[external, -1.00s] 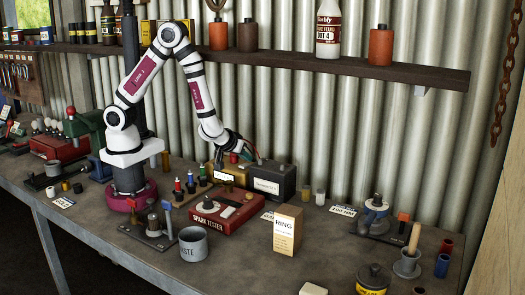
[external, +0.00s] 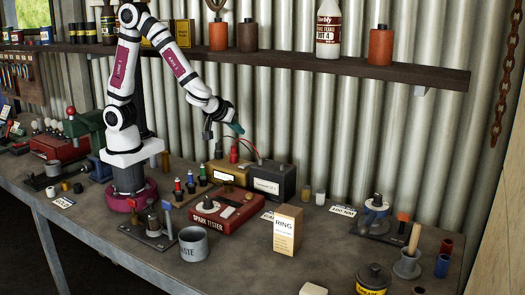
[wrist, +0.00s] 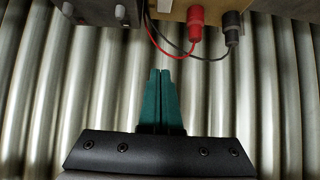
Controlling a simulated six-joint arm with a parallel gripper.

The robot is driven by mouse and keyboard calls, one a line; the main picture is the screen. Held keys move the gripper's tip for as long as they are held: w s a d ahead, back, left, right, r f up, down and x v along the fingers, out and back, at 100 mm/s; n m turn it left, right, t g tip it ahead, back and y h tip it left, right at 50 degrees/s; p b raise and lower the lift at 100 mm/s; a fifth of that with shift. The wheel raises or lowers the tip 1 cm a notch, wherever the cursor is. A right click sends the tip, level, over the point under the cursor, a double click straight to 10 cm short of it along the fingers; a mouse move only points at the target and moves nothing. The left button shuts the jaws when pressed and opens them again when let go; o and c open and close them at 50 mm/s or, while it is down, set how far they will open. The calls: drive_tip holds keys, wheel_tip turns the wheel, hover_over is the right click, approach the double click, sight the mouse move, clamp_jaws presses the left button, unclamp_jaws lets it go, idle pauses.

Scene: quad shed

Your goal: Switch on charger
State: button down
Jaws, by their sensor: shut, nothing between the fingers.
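The tan box (external: 241,168) with a pale front panel looks like the charger, though its name and switch position cannot be read. A red plug and a black plug stand on its top; they also show in the wrist view, the red plug (wrist: 196,18) beside the black plug (wrist: 231,25). A dark grey box (external: 286,182) with a white label stands just right of it; leads run between the two. My gripper (external: 237,129) is above the boxes, clear of them. In the wrist view its teal fingers (wrist: 161,72) are together and empty.
The red spark tester (external: 213,216) stands in front of the boxes, with several coloured small posts to its left. A cardboard RING box (external: 287,232) is at front right. The wooden shelf (external: 300,60) and corrugated wall are behind my gripper.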

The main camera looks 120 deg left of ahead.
drive_tip(key=shift+d+r, duration=0.45)
drive_tip(key=shift+r, duration=0.1)
